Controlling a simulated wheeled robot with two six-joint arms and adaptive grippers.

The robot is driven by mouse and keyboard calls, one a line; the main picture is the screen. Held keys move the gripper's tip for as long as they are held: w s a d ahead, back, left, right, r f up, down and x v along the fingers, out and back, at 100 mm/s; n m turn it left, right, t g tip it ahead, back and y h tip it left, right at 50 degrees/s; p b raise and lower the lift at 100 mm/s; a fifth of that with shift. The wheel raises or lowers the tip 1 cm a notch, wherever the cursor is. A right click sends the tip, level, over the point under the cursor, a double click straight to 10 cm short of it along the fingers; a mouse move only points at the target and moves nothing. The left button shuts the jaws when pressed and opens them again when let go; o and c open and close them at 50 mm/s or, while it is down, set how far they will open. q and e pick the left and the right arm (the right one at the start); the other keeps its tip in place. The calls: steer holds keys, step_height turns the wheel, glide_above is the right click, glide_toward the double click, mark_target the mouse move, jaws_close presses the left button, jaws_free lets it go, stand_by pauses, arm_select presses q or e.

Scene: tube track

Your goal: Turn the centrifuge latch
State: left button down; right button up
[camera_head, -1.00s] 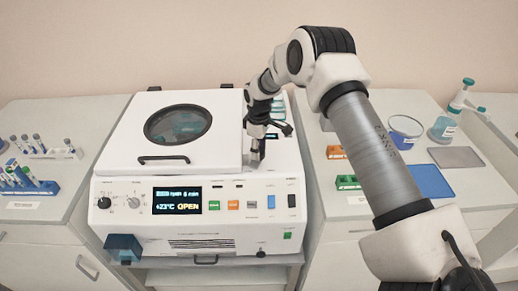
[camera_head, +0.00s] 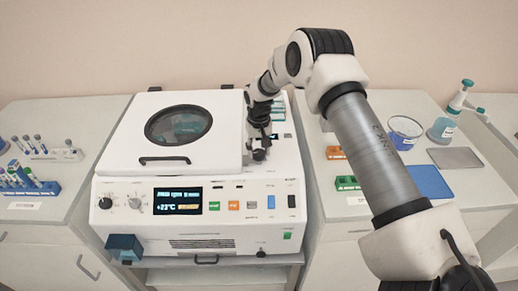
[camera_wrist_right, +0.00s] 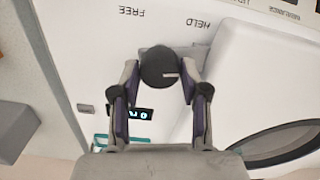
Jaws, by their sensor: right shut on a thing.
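The white centrifuge (camera_head: 118,183) stands in the middle of the head view with its lid (camera_head: 215,130) down; the lid has a round dark window. The latch, a round black knob (camera_wrist_right: 160,68) with a pale line on its top, shows in the right wrist view near the printed words FREE and HELD. The pale line points right in that view. My right gripper (camera_head: 259,153) is at the right side of the lid. In the right wrist view its two fingers (camera_wrist_right: 158,80) are shut on the knob from both sides. My left gripper is not in view.
The front panel has a lit display (camera_head: 177,201), knobs and buttons. A side table at left holds a blue tube rack (camera_head: 40,190).

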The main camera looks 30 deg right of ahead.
mark_target(259, 152)
steer(key=shift+s+f+m, duration=0.2)
steer(key=shift+m, duration=1)
steer(key=o, duration=1.1)
steer(key=shift+c, duration=0.2)
steer(key=shift+o, duration=0.4)
steer(key=shift+w, duration=0.15)
steer(key=shift+r, duration=0.15)
step_height(259, 152, up, 12)
